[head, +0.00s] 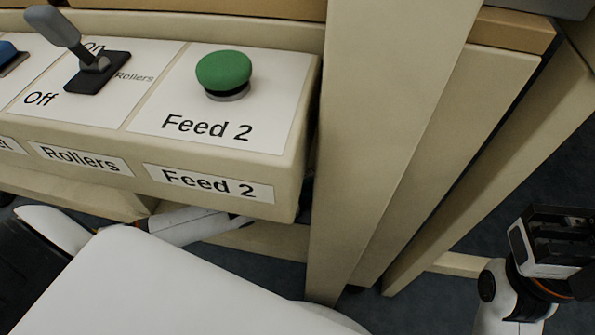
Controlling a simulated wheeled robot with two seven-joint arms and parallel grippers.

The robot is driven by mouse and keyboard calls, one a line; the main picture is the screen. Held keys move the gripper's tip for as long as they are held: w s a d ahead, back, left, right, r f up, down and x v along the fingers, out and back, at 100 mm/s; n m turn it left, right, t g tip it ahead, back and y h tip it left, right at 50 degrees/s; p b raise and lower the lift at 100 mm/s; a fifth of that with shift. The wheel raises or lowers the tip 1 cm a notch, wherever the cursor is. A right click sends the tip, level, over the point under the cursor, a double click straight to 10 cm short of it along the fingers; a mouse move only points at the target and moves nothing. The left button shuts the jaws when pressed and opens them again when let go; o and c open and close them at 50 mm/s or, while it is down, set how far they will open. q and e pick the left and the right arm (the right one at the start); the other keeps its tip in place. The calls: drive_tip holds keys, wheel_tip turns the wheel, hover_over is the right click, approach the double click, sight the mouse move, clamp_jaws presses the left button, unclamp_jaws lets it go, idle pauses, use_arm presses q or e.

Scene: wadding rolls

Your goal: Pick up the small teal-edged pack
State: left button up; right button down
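No teal-edged pack shows in the head view. At the right edge, the dark end of my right arm (550,242) hangs low, beside the beige frame. Its fingers cannot be made out, so I cannot tell whether that gripper is open or shut. At the left, parts of my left arm (52,228) show low down, near the underside of the control panel. I cannot make out the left gripper's fingers.
A beige control panel (308,105) fills the upper left, with a green Feed 2 button (223,71) and a grey Rollers lever (55,25) on it. A blue control (8,52) is cut off at the left. Thick beige posts (395,110) stand right of it. Dark floor (420,300) shows below.

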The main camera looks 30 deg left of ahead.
use_arm(q)
clamp_jaws()
